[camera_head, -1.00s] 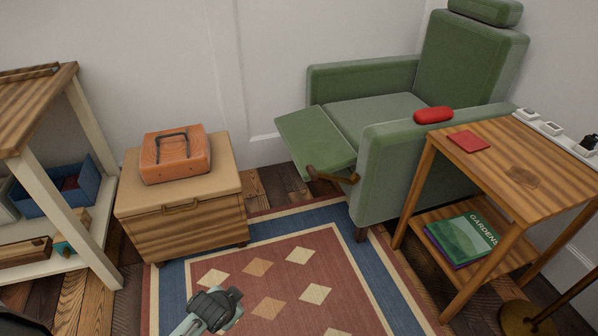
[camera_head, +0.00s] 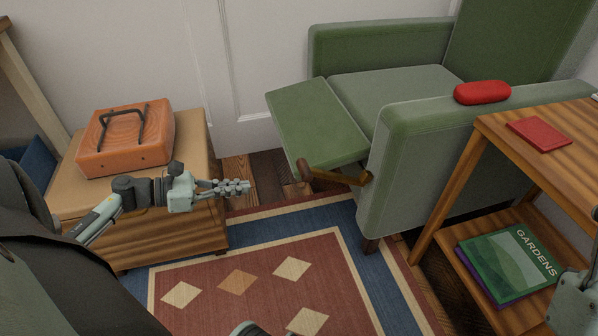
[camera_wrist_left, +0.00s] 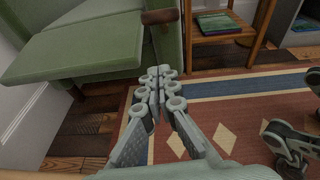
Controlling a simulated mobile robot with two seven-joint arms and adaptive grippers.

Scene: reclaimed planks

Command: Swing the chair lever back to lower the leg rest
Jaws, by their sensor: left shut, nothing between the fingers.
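The green armchair (camera_head: 400,150) stands with its leg rest (camera_head: 318,122) raised and sticking out to the left. The chair lever (camera_head: 334,176) has a brown wooden grip and juts from the lower front of the chair's near side, below the leg rest. My left gripper (camera_head: 246,187) is shut and empty, left of the lever and clearly apart from it. In the left wrist view the shut fingers (camera_wrist_left: 160,80) point toward the chair, with the lever's brown grip (camera_wrist_left: 160,17) beyond them. At the right edge of the head view, part of my right arm shows; its fingers are not clear.
A wooden chest (camera_head: 190,240) with an orange case (camera_head: 126,140) stands behind my left gripper. A side table (camera_head: 555,165) with a red book (camera_head: 539,134) stands at the right. A red glasses case (camera_head: 482,92) lies on the near armrest. The patterned rug (camera_head: 240,290) is clear.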

